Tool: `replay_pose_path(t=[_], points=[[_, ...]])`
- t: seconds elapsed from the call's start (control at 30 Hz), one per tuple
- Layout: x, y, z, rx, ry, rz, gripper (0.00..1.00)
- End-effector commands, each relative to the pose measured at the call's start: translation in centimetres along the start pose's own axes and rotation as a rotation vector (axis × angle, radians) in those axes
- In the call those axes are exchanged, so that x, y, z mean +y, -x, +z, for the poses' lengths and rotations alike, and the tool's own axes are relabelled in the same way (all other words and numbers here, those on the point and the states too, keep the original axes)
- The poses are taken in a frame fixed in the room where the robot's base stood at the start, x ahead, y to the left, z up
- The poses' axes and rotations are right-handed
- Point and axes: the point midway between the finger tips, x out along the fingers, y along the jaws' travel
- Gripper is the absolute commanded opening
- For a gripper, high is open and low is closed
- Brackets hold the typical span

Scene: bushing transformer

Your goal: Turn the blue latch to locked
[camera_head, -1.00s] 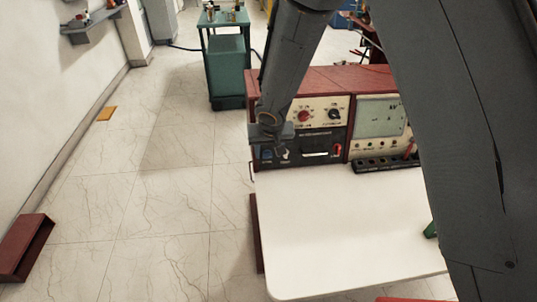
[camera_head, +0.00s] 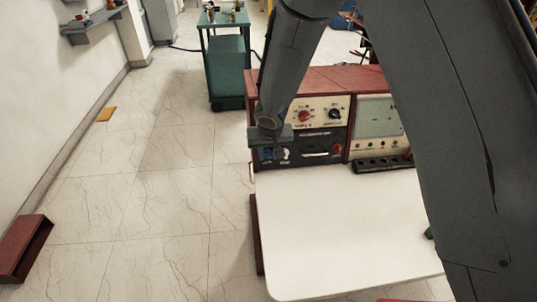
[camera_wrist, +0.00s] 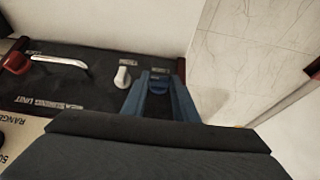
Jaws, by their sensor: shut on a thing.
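The blue latch (camera_wrist: 159,85) sits on the dark lower panel of the test console, near the panel's side edge, as the wrist view shows. My gripper (camera_wrist: 160,97) has its two blue fingers on either side of it, shut on it. Part of the latch is hidden between the fingers, and I cannot read its exact angle or markings. In the head view, my gripper (camera_head: 269,155) is at the left end of the dark panel and largely covers the latch there.
A white latch (camera_wrist: 123,77) is close beside the fingers. A silver handle (camera_wrist: 60,61) and a red knob (camera_wrist: 16,63) lie further along the panel. A white tabletop (camera_head: 345,225) extends in front of the console. The tiled floor at left is clear near the console.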

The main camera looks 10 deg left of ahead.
Motion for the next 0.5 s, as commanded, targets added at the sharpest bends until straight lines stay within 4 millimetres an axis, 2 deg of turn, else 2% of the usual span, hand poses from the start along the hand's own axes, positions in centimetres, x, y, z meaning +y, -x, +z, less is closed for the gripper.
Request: replay_pose_path(t=[0.5], points=[[-0.61,-0.55,0.01,0.004,0.109,0.145,0.04]])
